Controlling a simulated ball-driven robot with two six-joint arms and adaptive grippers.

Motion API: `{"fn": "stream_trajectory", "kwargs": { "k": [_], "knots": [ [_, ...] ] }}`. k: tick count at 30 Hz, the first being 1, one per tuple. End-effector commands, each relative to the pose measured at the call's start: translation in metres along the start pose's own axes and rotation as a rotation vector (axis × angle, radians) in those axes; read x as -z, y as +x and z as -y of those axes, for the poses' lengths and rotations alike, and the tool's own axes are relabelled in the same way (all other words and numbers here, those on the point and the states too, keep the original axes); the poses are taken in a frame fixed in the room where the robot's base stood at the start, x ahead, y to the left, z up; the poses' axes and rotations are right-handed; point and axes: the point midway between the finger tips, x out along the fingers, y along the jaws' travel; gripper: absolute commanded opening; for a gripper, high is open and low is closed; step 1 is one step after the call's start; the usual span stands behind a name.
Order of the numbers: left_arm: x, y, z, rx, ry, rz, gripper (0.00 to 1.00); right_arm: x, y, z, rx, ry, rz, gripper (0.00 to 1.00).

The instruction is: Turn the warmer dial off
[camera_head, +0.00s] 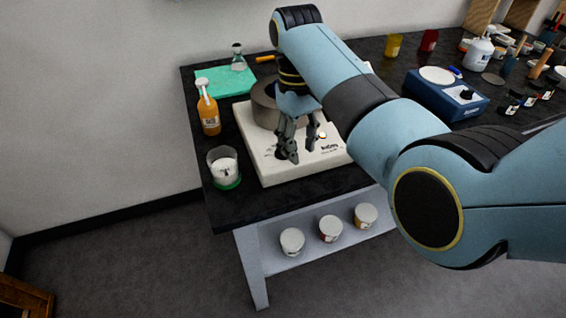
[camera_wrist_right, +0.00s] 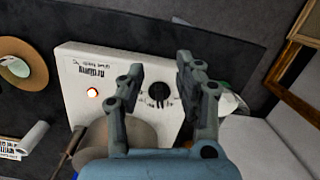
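The white warmer (camera_head: 262,170) is a low box on the black table with a grey-brown pot (camera_head: 264,104) on top. It also shows in the right wrist view (camera_wrist_right: 77,65). Its round black dial (camera_wrist_right: 159,95) shows there between my fingers; its pointer setting is too small to read. In the head view my fingers largely cover the dial. A small indicator lamp (camera_wrist_right: 92,92) glows orange-white on the warmer; it also glows in the head view (camera_head: 322,136). My right gripper (camera_head: 300,154) points down over the dial, open and empty. My left gripper is out of view.
A glass candle jar (camera_head: 223,168) and an orange bottle (camera_head: 208,112) stand left of the warmer. A green mat (camera_head: 226,82) with a flask (camera_head: 238,58) lies behind. A blue scale-like device (camera_head: 447,96) and several jars are at right. White tubs (camera_head: 292,241) sit on the lower shelf.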

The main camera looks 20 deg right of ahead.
Motion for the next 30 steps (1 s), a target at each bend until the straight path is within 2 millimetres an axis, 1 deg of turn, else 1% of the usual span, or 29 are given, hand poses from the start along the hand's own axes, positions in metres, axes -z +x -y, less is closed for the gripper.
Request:
{"fn": "stream_trajectory", "kwargs": {
  "k": [1,3,5,6,8,9,11,14,17,18,22,26,30],
  "knots": [
    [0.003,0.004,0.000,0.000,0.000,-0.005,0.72,0.020,-0.023,-0.001,-0.009,-0.003,-0.053,0.35],
    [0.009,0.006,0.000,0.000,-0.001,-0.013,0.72,0.037,-0.047,-0.001,-0.016,-0.006,-0.100,0.35],
    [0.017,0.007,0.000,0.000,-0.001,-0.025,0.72,0.046,-0.061,-0.001,-0.020,-0.009,-0.124,0.35],
    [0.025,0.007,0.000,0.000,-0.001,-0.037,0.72,0.050,-0.066,-0.002,-0.022,-0.009,-0.134,0.35],
    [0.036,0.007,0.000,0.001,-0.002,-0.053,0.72,0.052,-0.067,-0.003,-0.024,-0.009,-0.141,0.35],
    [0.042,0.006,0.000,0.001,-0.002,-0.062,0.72,0.053,-0.064,-0.003,-0.025,-0.009,-0.140,0.35],
    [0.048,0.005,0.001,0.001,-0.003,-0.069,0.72,0.054,-0.056,-0.003,-0.025,-0.009,-0.139,0.35],
    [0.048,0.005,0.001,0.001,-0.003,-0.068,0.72,0.056,-0.037,-0.004,-0.024,-0.008,-0.136,0.35],
    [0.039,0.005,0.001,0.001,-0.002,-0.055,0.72,0.058,-0.015,-0.004,-0.024,-0.008,-0.136,0.35],
    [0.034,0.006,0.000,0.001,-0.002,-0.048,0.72,0.060,-0.007,-0.004,-0.024,-0.008,-0.137,0.35],
    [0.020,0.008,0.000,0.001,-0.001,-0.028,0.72,0.063,0.015,-0.005,-0.023,-0.008,-0.138,0.35],
    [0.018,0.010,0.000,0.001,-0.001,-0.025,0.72,0.066,0.030,-0.005,-0.024,-0.008,-0.140,0.35],
    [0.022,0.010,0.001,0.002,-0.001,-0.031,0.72,0.067,0.037,-0.005,-0.024,-0.008,-0.141,0.35]
  ]
}}
